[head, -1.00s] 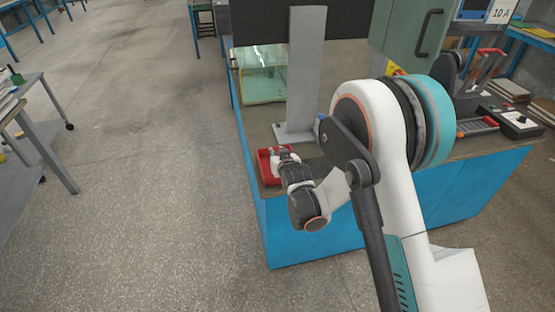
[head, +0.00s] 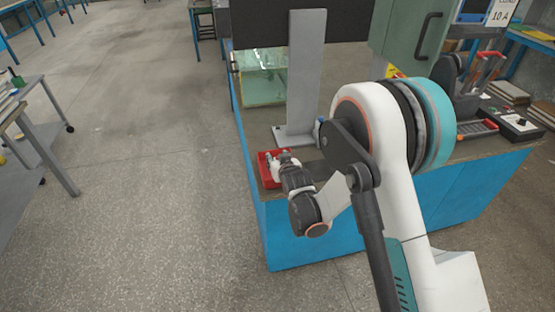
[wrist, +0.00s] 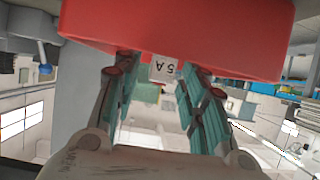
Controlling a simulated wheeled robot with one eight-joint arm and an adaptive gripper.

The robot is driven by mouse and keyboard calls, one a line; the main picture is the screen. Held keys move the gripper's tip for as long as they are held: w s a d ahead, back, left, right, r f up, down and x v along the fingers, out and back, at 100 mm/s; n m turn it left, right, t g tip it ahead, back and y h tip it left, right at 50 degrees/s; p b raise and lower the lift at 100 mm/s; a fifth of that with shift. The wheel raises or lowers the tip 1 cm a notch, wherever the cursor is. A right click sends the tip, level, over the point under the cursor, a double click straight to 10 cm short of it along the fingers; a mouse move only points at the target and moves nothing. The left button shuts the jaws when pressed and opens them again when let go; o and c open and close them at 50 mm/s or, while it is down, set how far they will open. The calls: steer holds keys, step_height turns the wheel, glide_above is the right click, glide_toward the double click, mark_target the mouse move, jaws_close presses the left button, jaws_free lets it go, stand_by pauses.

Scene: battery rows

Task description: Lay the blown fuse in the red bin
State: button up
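The red bin (head: 266,177) sits on the near left corner of the bench in the head view. It also fills the top of the wrist view as a red wall (wrist: 180,35). My gripper (head: 282,157) is at the bin, its tip end over or inside it. In the wrist view, my gripper's (wrist: 158,68) two fingers stand apart, with a clear gap between them, and reach to the red wall's edge. I see nothing held between them. A small pale shape shows in the bin, too small to tell whether it is the fuse or a fingertip.
A grey post (head: 307,75) on a flat base stands just behind the bin. A clear greenish box (head: 262,87) is further back. A black control box (head: 515,124) lies at the bench's right. Open floor lies left.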

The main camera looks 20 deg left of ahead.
steer(key=p+v, duration=0.2)
steer(key=v, duration=0.9)
steer(key=shift+s+r, duration=0.1)
